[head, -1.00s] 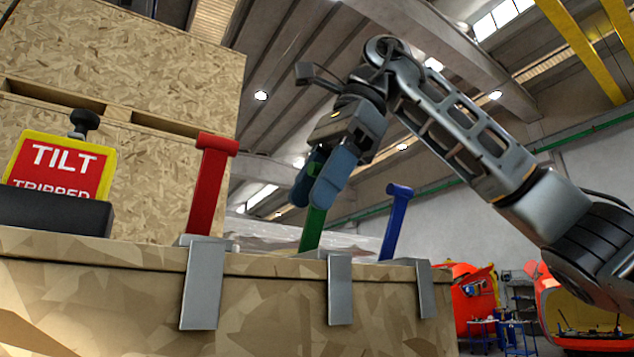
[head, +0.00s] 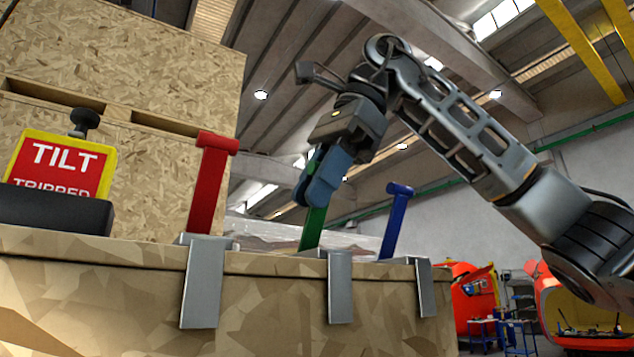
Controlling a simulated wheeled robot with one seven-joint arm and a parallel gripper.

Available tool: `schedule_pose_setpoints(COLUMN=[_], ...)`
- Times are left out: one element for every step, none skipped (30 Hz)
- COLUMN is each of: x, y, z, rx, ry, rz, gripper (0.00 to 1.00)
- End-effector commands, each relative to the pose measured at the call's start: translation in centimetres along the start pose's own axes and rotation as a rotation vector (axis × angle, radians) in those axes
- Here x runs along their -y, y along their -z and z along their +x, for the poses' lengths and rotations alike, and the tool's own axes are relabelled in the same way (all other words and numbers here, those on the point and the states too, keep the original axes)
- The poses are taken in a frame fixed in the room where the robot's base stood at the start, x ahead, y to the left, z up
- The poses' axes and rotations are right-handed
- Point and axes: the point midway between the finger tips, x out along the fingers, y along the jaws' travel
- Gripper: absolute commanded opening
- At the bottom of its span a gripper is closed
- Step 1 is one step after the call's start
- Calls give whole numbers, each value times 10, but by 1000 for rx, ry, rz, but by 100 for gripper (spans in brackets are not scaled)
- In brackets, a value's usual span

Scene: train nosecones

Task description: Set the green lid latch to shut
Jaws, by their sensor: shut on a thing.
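The green lid latch (head: 312,231) stands up from its grey metal bracket (head: 339,287) on the edge of the wooden crate, between the red and blue latches. It leans slightly to the right. My gripper (head: 317,190) comes down from above, and its blue fingers are shut on the upper part of the green latch. The fingers hide most of the latch's top end.
A red latch (head: 208,188) stands upright to the left and a blue latch (head: 396,222) to the right, both close by. A TILT TRIPPED sign (head: 62,165) sits at the left on the crate (head: 120,290). Stacked wooden boxes (head: 130,60) rise behind.

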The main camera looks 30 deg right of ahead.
Motion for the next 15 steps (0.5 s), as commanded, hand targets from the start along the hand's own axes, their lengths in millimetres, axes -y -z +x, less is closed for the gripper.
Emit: schedule_pose_setpoints(x=[-1, -1, -2, -3, -4, -6, -7, -9, -11, -13, -15, -17, -19, -20, -23], y=[0, 1, 1, 2, 2, 2, 2, 3, 4, 4, 4, 4, 5, 5, 5], z=[0, 1, 1, 2, 2, 3, 4, 4, 5, 6, 7, 8, 8, 9, 10], rx=[0, -1, -1, -1, -1, -1, -1, -2, -2, -3, -3, -3, -4, -3, -4], ry=[6, 11, 19, 27, 37, 53, 67, 82, 104, 121, 139, 167, 187, 207, 233], rz=[-2, -4, -7, -10, -14, -21, -26, -32, -41, -49, -57, -68, -76, -84, -96], gripper=[0, 0, 0, 0, 0, 0, 0, 0, 0, 0, 0, 0, 0, 0, 0])
